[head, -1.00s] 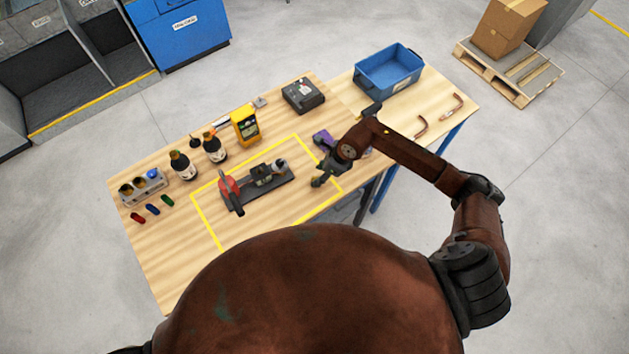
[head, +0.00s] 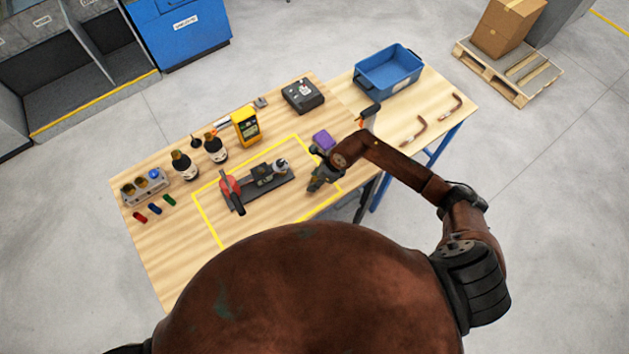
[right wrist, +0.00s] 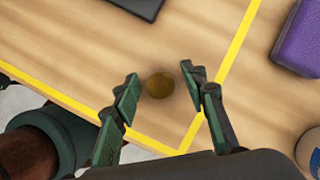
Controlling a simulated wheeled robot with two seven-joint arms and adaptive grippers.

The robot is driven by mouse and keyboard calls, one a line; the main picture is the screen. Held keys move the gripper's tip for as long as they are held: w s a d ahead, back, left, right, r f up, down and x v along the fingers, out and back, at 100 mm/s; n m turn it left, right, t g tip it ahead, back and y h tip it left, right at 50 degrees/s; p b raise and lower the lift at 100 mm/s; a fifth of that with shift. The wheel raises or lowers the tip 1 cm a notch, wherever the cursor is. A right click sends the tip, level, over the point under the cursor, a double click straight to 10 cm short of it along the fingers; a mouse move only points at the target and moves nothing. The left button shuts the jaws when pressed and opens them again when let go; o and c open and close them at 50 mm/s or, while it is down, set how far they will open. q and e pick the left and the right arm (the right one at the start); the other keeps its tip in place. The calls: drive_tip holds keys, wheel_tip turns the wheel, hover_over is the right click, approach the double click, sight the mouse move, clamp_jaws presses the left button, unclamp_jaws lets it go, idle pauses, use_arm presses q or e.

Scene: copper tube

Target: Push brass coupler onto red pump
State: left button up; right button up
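A round brass piece (right wrist: 160,85), seemingly the brass coupler, is on the table inside a corner of the yellow outline. In the right wrist view it lies between the fingertips of my right gripper (right wrist: 158,88), with a gap at each side. My right gripper (head: 314,184) is open and low over the table in the head view, where I cannot make out the coupler. A red upright part (head: 230,190), apparently the red pump, stands at the left end of a dark base plate (head: 284,186), left of the gripper. My left gripper is out of view.
A purple box (head: 323,140) lies just beyond my right gripper. Dark bottles (head: 184,166), a yellow device (head: 246,127) and a black case (head: 303,96) stand farther back. A blue bin (head: 388,72) and copper tubes (head: 415,134) are on the right table. The front left tabletop is clear.

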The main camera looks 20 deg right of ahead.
sight(312, 178)
clamp_jaws()
drive_tip(key=shift+r, duration=0.15)
idle(0.4)
drive_tip(key=shift+w+r, duration=0.1)
drive_tip(key=shift+r, duration=0.15)
wheel_tip(312, 178, up, 2)
drive_tip(key=shift+r+b, duration=0.2)
drive_tip(key=shift+b, duration=0.55)
drive_tip(key=s+d+r+b, duration=0.2)
drive_tip(key=s+d+r, duration=0.1)
drive_tip(key=s+r, duration=0.7)
drive_tip(key=s, duration=0.3)
drive_tip(key=shift+s+d+b, duration=0.3)
drive_tip(key=shift+s+d, duration=0.05)
drive_tip(key=shift+d, duration=0.05)
drive_tip(key=shift+f, duration=0.1)
